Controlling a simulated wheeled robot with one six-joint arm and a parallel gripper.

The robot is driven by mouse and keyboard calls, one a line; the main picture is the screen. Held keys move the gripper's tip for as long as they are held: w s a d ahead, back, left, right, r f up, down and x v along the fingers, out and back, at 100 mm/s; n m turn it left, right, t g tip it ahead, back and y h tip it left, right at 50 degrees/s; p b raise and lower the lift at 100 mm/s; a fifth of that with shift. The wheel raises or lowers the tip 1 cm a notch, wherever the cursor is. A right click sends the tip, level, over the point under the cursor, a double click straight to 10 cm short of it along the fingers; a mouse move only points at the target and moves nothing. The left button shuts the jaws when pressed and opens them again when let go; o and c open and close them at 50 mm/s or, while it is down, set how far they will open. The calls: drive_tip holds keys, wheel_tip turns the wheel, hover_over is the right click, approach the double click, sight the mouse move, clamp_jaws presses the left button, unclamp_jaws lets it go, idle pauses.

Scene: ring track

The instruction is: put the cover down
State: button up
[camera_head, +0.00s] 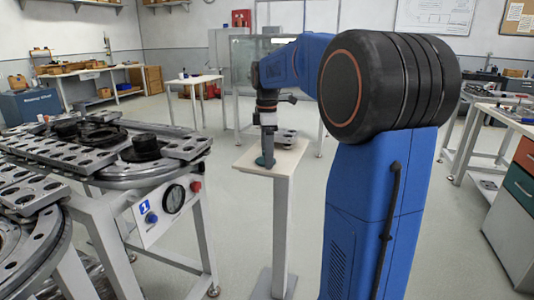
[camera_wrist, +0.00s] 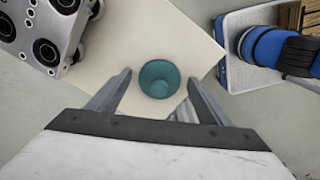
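The cover is a round teal piece (camera_wrist: 159,78) with a raised centre. It rests on the pale top of a small stand (camera_wrist: 150,25), between my fingers in the wrist view. My gripper (camera_wrist: 160,77) is open, with a finger on each side of the cover and a visible gap on both sides. In the head view the cover (camera_head: 265,161) shows as a small teal shape near the front edge of the stand top (camera_head: 287,163), and my gripper (camera_head: 267,146) points down right above it.
A drawer bench (camera_head: 515,190) stands right. Floor around the stand is clear.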

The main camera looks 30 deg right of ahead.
drive_tip(key=shift+r, duration=0.1)
wheel_tip(320, 180, up, 12)
drive_tip(key=s+a+f+m+t, duration=0.1)
drive_tip(key=s+a+f+m, duration=0.3)
drive_tip(key=s+f, duration=0.4)
drive_tip(key=s+a+f+m+t, duration=0.2)
drive_tip(key=s+a+f+m, duration=0.2)
drive_tip(key=s, duration=0.8)
drive_tip(key=s+a+f+m+t, duration=0.1)
drive_tip(key=s+a+f+m, duration=0.4)
drive_tip(key=s+a+f, duration=0.2)
wheel_tip(320, 180, down, 5)
drive_tip(key=s, duration=0.2)
drive_tip(key=shift+s+a+r+t, duration=0.15)
drive_tip(key=shift+s+a+t, duration=0.2)
drive_tip(key=shift+s+t, duration=0.05)
